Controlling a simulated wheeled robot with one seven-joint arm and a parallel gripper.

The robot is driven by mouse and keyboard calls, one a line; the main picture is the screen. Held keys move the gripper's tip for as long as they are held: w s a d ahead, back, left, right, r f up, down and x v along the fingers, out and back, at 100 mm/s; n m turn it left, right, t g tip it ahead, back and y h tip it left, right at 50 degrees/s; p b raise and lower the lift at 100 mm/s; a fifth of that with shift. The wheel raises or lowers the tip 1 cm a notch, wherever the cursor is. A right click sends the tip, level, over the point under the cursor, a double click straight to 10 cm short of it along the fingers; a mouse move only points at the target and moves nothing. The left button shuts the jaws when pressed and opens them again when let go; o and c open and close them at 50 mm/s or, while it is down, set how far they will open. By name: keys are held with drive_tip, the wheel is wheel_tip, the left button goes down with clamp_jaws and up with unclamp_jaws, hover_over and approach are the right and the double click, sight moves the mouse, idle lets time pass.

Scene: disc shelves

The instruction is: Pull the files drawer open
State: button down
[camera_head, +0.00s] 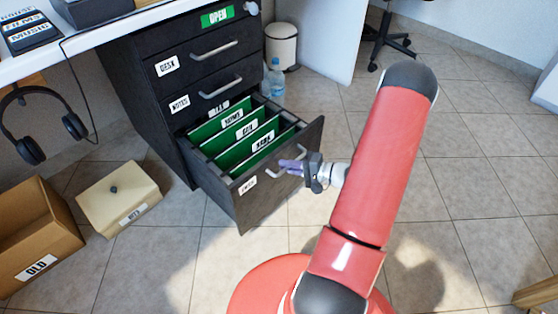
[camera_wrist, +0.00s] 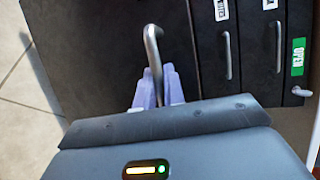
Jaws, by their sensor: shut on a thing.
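The files drawer (camera_head: 247,187) is the bottom drawer of the black cabinet (camera_head: 150,92). It stands well out from the cabinet, and green hanging folders (camera_head: 240,140) with white tabs show inside. My gripper (camera_head: 292,166) is at the drawer's front, its purple fingers shut on the metal handle (camera_head: 273,174). In the wrist view the handle (camera_wrist: 153,48) runs down between the two fingers (camera_wrist: 157,88).
The drawers labelled DESK (camera_head: 167,66) and NOTES (camera_head: 180,103) above are closed. A cream box (camera_head: 118,197) and an OLD cardboard box (camera_head: 35,230) stand on the floor at left. A white bin (camera_head: 281,46) and bottle (camera_head: 274,80) stand behind. Tiled floor right of the drawer is clear.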

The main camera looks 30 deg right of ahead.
drive_tip(key=shift+s+d, duration=0.2)
drive_tip(key=shift+s, duration=0.3)
drive_tip(key=shift+s+d, duration=0.15)
drive_tip(key=shift+s, duration=0.35)
drive_tip(key=c, duration=1.8)
unclamp_jaws()
drive_tip(key=v, duration=0.7)
drive_tip(key=shift+s+d, duration=0.25)
drive_tip(key=shift+s, duration=0.05)
drive_tip(key=shift+r, duration=0.1)
